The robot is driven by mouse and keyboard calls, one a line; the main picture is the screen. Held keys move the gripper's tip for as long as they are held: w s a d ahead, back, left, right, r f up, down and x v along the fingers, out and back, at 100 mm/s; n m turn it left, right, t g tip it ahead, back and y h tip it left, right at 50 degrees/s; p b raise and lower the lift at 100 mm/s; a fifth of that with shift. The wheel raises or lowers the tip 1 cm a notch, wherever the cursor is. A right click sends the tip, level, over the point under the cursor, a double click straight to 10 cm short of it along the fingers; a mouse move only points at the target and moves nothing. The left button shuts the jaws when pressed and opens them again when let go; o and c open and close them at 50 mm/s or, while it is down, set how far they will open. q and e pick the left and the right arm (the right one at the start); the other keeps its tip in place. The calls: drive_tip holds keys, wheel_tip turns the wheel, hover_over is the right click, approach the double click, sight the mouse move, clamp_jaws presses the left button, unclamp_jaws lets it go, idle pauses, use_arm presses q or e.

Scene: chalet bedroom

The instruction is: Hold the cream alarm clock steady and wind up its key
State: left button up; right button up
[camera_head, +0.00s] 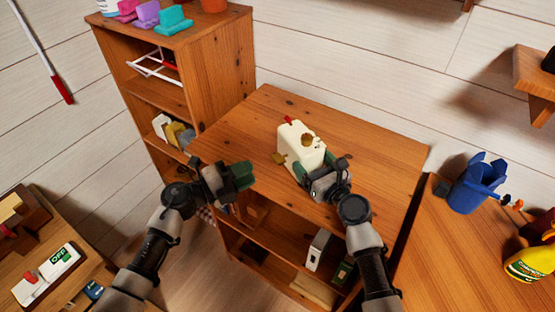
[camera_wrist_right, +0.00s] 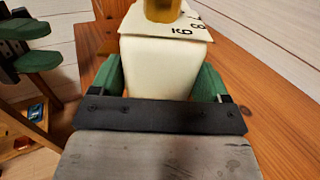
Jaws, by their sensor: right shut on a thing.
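The cream alarm clock (camera_head: 292,136) stands on the wooden cabinet top (camera_head: 375,160). A gold knob-like part (camera_head: 308,140) shows on it, with another gold piece at its left side and a red bit at its far end. I cannot tell which gold part is the key. My right gripper (camera_head: 314,172) is shut on the clock's near end. In the right wrist view its green fingers press both sides of the cream body (camera_wrist_right: 158,65), below a face edge with black digits. My left gripper (camera_head: 245,174) is open and empty, left of the clock and apart from it.
A taller wooden shelf (camera_head: 225,60) stands behind at the left. The cabinet top right of the clock is clear. Boxes sit on the shelf below.

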sight(278, 160)
use_arm(q)
drive_tip(key=x, duration=0.9)
clamp_jaws()
